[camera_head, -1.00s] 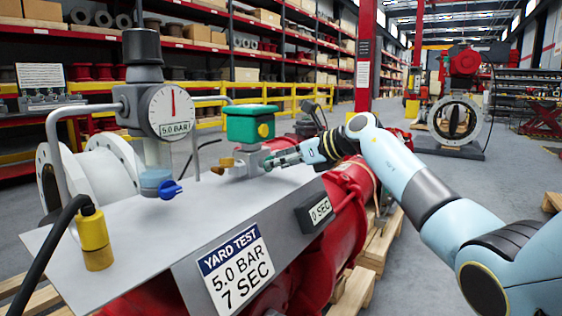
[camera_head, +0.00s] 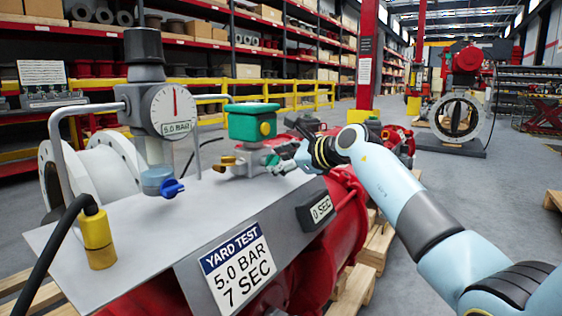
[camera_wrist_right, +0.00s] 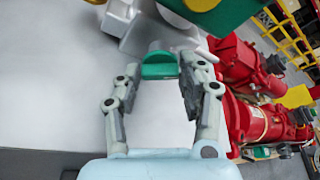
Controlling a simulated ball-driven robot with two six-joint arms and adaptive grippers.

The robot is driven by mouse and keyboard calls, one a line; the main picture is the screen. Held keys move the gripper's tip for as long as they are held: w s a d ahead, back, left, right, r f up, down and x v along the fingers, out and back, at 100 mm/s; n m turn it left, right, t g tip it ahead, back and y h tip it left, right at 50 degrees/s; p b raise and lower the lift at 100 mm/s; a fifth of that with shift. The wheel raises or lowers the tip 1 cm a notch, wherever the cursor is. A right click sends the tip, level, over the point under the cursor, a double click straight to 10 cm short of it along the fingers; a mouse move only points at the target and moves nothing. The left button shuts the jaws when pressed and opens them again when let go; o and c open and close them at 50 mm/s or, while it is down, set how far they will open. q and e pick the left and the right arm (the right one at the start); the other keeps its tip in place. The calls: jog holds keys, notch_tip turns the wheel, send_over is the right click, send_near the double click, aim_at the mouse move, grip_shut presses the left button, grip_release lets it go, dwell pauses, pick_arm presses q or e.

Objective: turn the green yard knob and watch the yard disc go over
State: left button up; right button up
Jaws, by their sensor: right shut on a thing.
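The green yard knob (camera_wrist_right: 160,66) is a small winged knob on a grey valve body under a green box (camera_head: 247,122). My right gripper (camera_wrist_right: 160,78) has its fingers on either side of the knob and is shut on it. In the head view the right gripper (camera_head: 277,160) reaches the knob from the right, and its fingers partly hide it. The green box has a round yellow face (camera_head: 265,128). A white ring valve with a dark disc (camera_head: 457,118) stands at the back right; I cannot tell which is the yard disc. My left gripper is out of view.
A pressure gauge (camera_head: 174,108) marked 5.0 BAR and a blue knob (camera_head: 171,188) stand left on the grey bench (camera_head: 150,235). A brass lever (camera_head: 224,163) is beside the valve. A display (camera_head: 318,209) reads 0 SEC. Red pipework (camera_head: 345,215) lies below.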

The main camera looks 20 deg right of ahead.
dwell(0.3)
jog(key=o, duration=1.2)
jog(key=shift+c, duration=0.2)
jog(key=v, duration=1.2)
jog(key=shift+f, duration=0.15)
